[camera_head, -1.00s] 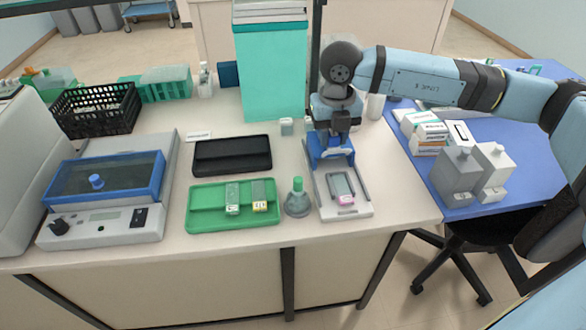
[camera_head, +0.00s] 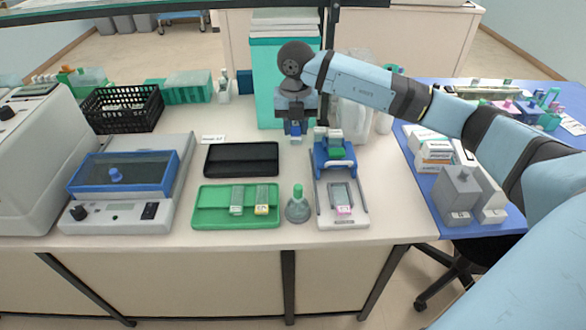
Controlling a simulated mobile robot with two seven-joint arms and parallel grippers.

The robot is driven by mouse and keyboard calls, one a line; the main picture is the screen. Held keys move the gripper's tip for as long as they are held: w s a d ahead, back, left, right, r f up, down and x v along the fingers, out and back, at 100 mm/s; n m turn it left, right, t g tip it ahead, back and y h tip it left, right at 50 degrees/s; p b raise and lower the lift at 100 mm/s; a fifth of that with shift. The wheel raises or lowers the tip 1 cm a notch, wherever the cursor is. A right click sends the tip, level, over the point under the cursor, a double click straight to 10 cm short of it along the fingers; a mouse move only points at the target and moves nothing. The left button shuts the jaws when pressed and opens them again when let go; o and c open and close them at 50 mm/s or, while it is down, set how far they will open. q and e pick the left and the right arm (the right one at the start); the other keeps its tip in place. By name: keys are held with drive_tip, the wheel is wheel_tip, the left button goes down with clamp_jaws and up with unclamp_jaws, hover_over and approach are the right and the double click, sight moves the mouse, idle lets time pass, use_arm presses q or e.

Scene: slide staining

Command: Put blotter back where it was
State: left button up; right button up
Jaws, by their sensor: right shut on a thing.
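My right gripper (camera_head: 296,136) points down over the bench behind the green-capped flask. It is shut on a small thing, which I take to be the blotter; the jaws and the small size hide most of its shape. Something small and pale shows right at the fingertips, and I cannot tell whether it touches the bench. To the right, the white tray with a blue frame (camera_head: 322,212) holds a slide with a pink label (camera_head: 343,210) near its front. My left gripper is not in view.
The green slide tray (camera_head: 208,217), the flask (camera_head: 298,208) and the black case (camera_head: 241,159) stand nearby. A teal box (camera_head: 268,85) and a dark post (camera_head: 327,70) rise close behind the gripper. White boxes (camera_head: 433,150) lie on the blue table at right.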

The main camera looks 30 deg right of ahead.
hover_over(295, 175)
wheel_tip(295, 175, down, 9)
drive_tip(key=shift+f, duration=0.15)
wheel_tip(295, 175, down, 4)
drive_tip(key=shift+f, duration=0.35)
drive_tip(key=shift+f, duration=0.1)
drive_tip(key=o, duration=0.8)
drive_tip(key=shift+f, duration=0.1)
